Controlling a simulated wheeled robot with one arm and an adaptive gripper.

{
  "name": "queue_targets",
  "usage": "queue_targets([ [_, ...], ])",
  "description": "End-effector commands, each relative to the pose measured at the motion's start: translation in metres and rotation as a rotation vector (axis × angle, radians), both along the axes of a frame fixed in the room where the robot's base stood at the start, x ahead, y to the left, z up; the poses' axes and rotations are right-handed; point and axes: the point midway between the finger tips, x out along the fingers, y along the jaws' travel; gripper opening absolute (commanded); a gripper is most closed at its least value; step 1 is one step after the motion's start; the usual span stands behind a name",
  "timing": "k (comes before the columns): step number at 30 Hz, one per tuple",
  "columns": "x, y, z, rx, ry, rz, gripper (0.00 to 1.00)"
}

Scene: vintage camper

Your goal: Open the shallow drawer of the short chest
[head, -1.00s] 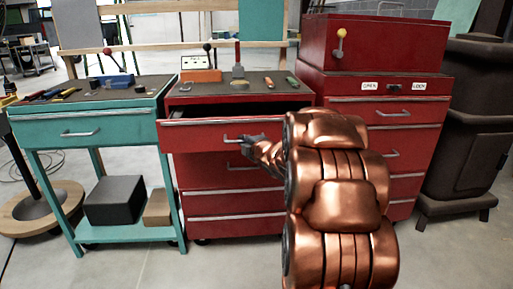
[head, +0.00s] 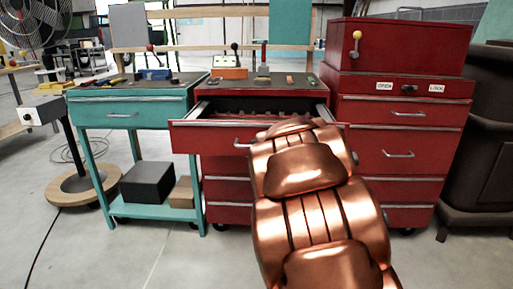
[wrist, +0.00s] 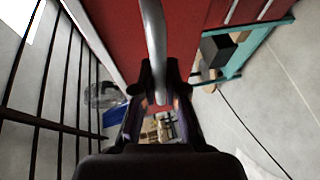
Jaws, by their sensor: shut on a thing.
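The short red chest (head: 228,213) stands in the middle of the head view. Its shallow top drawer (head: 205,138) is pulled well out, with the inside showing behind its front. The left end of the drawer's bar handle (head: 241,145) shows beside my copper arm; the arm hides the rest of it and my gripper. In the wrist view, my gripper (wrist: 158,88) is shut on the silver handle (wrist: 154,35), which runs between its fingers. The red drawer front (wrist: 105,30) is close beside it.
A teal workbench (head: 125,118) stands left of the chest, with a dark box (head: 147,182) on its lower shelf. A taller red chest (head: 405,135) stands at right, beside a dark stove-like cabinet (head: 485,160). A fan stand (head: 83,183) is far left. The floor in front is clear.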

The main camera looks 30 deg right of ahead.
Motion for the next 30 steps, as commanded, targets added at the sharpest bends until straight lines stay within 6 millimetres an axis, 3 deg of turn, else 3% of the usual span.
queue_targets([
  [5, 0.0, 0.0, -0.003, 0.0, 0.005, 0.0, 0.0],
  [6, 0.0, 0.0, -0.003, 0.0, 0.005, 0.0, 0.15],
  [13, 0.0, 0.001, -0.001, 0.0, 0.003, 0.001, 0.37],
  [23, -0.001, 0.002, 0.0, 0.0, 0.001, 0.003, 0.37],
  [30, -0.018, 0.006, 0.006, -0.003, -0.002, 0.002, 0.37],
])
